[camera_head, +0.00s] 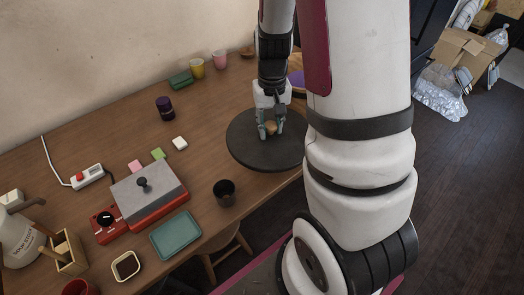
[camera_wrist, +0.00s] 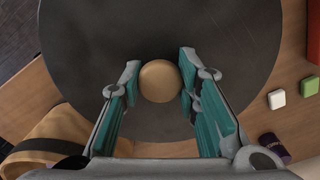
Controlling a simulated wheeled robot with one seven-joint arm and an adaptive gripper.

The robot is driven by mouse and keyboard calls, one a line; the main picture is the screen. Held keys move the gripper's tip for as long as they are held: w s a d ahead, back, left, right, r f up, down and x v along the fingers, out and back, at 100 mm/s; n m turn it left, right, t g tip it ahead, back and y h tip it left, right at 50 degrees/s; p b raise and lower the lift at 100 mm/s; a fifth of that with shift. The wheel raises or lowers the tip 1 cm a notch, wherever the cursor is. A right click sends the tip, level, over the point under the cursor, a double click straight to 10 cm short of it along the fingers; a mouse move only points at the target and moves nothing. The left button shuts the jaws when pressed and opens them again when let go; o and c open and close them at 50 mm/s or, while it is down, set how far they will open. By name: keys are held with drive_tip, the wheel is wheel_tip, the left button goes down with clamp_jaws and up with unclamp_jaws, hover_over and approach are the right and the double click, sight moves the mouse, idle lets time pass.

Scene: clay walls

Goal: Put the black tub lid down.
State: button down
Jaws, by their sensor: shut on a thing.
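The black tub lid (camera_head: 246,148) is a large flat dark disc with a round wooden knob (camera_wrist: 160,82) in its middle. My gripper (camera_head: 270,130) points down over the lid, with its teal-padded fingers closed on either side of the knob. In the wrist view my gripper (camera_wrist: 159,82) has the knob between its fingertips, and the lid (camera_wrist: 100,45) fills most of the picture. The lid looks about level, over the right part of the table near its front edge. Its underside is hidden, so I cannot tell whether it touches the tabletop.
The wooden table (camera_head: 110,140) has bare room left of the lid. A black cup (camera_head: 224,193), a white block (camera_head: 180,143) and a dark purple jar (camera_head: 165,108) stand nearest. Farther left are a teal tray (camera_head: 175,236) and a grey-and-red appliance (camera_head: 147,197).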

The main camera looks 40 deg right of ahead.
drive_tip(key=s+d+f+m+b, duration=0.1)
drive_tip(key=s, duration=0.1)
drive_tip(key=s+d+f+m+b, duration=0.1)
drive_tip(key=s+d, duration=0.1)
drive_tip(key=s, duration=0.1)
drive_tip(key=s+d+f+m+b, duration=0.1)
drive_tip(key=s+f+b, duration=0.1)
drive_tip(key=s, duration=0.1)
drive_tip(key=shift+s+d, duration=0.1)
drive_tip(key=shift+d, duration=0.25)
drive_tip(key=w+f, duration=0.1)
drive_tip(key=w, duration=0.2)
drive_tip(key=w+f+b, duration=0.1)
drive_tip(key=w+f, duration=0.1)
drive_tip(key=w, duration=0.1)
drive_tip(key=w+f, duration=0.2)
drive_tip(key=w, duration=0.2)
drive_tip(key=shift+a+f, duration=0.1)
drive_tip(key=w+f, duration=0.1)
drive_tip(key=w, duration=0.1)
drive_tip(key=w+f+b, duration=0.1)
drive_tip(key=shift+w+a+f, duration=0.1)
drive_tip(key=shift+w+f, duration=0.25)
drive_tip(key=c, duration=1.2)
unclamp_jaws()
drive_tip(key=shift+f, duration=0.1)
